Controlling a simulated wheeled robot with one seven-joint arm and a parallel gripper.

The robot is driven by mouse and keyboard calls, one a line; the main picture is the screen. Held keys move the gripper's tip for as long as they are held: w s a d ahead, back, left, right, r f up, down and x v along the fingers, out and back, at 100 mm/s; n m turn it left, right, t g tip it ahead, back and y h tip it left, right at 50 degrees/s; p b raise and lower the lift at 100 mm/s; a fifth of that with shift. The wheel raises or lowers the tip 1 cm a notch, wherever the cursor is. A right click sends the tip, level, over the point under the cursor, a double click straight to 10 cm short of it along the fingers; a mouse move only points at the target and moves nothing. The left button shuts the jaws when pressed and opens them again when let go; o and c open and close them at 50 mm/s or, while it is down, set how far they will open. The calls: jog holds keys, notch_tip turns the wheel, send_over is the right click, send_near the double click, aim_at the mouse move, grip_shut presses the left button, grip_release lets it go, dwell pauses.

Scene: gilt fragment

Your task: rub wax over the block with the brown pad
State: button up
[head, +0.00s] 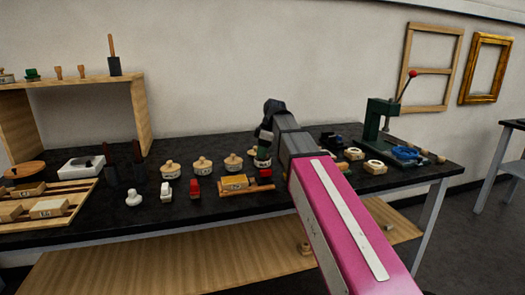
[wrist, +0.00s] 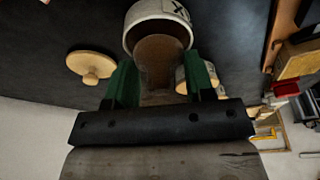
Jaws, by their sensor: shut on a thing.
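My gripper (wrist: 155,85) has green fingers shut on the brown pad (wrist: 160,58). The pad is at the mouth of a white round jar (wrist: 158,12) with dark lettering, only partly in view; the pad overlaps the opening, and how deep it sits I cannot tell. In the head view my gripper (head: 264,138) points down at the jar (head: 262,157) on the dark table. A tan block (head: 234,183) with a label lies on a wooden board left of the jar; it seems to be the task's block, but I cannot be sure.
Several lidded jars (head: 203,165) stand in a row to the left. A wooden lid (wrist: 91,65) lies near the jar. Red (head: 195,188) and white (head: 166,190) small items stand in front. A green press (head: 380,120) stands at right, a wooden tray (head: 75,190) at left.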

jog(key=shift+f, duration=0.4)
dwell(1.1)
jog(key=shift+r, duration=0.1)
jog(key=shift+r, duration=3.45)
jog(key=shift+s, duration=0.1)
